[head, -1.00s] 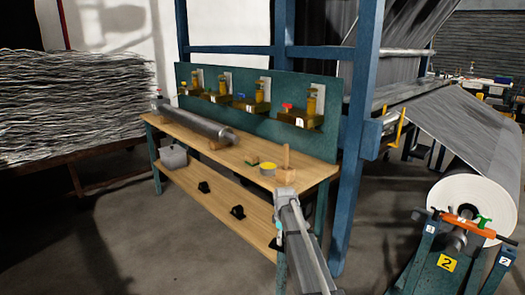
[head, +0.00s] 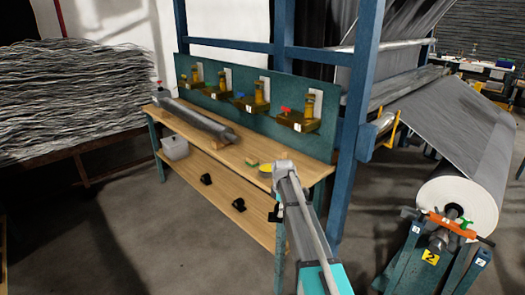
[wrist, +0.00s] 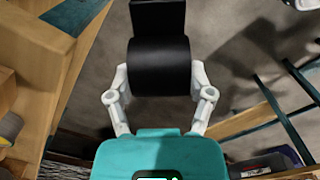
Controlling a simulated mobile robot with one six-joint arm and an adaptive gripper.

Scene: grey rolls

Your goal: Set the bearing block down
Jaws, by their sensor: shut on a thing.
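A black bearing block (wrist: 158,65) with a rounded body and a flat plate is between the fingers of my gripper (wrist: 159,78) in the wrist view. The gripper is shut on it, above grey floor and beside the workbench. In the head view a small black part of the held block (head: 274,213) shows left of my arm, at the bench's right end; my arm hides most of the gripper. Two similar black blocks, one further left (head: 206,179) and one nearer (head: 239,204), stand on the wooden lower shelf (head: 222,203).
The workbench top (head: 225,152) carries a grey roller (head: 195,118), a sponge (head: 252,162) and a yellow roll (head: 265,169). A grey bin (head: 175,147) stands on the lower shelf's left. A blue post (head: 354,130) rises at right. A large fabric roll (head: 455,203) sits further right.

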